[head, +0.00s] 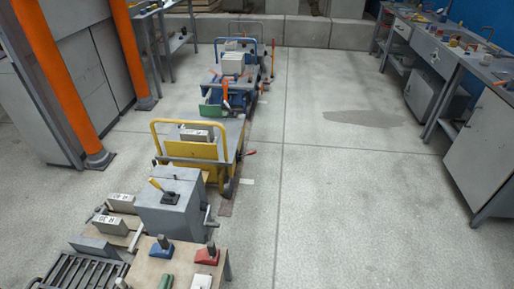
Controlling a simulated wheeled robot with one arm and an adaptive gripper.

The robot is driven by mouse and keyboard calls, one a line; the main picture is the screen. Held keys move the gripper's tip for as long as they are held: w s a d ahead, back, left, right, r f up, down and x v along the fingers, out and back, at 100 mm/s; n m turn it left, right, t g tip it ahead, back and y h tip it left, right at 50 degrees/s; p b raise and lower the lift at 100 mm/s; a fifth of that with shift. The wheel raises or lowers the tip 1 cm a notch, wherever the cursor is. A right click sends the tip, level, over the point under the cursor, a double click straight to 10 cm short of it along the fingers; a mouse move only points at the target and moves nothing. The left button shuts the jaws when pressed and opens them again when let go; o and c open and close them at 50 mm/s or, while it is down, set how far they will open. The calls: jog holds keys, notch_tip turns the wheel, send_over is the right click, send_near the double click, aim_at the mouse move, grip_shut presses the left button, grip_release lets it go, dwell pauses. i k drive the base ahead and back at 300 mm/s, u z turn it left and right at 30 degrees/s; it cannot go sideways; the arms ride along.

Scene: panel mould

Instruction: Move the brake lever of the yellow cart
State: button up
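The yellow cart (193,150) stands left of the middle in the head view, with a yellow push rail and a yellow front panel. A grey block (196,135) rests on it. A short lever with a red grip (249,153) sticks out from the cart's right side, tilted slightly up to the right. It looks like the brake lever, but it is small in the picture. The cart's lower front is partly hidden by a grey box. My gripper is not in view.
The grey box (171,211) with a yellow-handled lever stands before the cart. A blue cart (230,97) stands behind it. Orange posts (131,50) rise at left; workbenches (441,62) line the right. A table (176,262) holds small blocks in front. The middle-right floor is clear.

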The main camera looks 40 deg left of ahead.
aim_at(253, 152)
jog(key=u, duration=0.3)
jog(key=i, duration=1.8)
jog(key=u, duration=1.2)
jog(key=i, duration=1.15)
jog(key=u, duration=1.55)
jog(key=i, duration=0.45)
jog(key=u, duration=0.4)
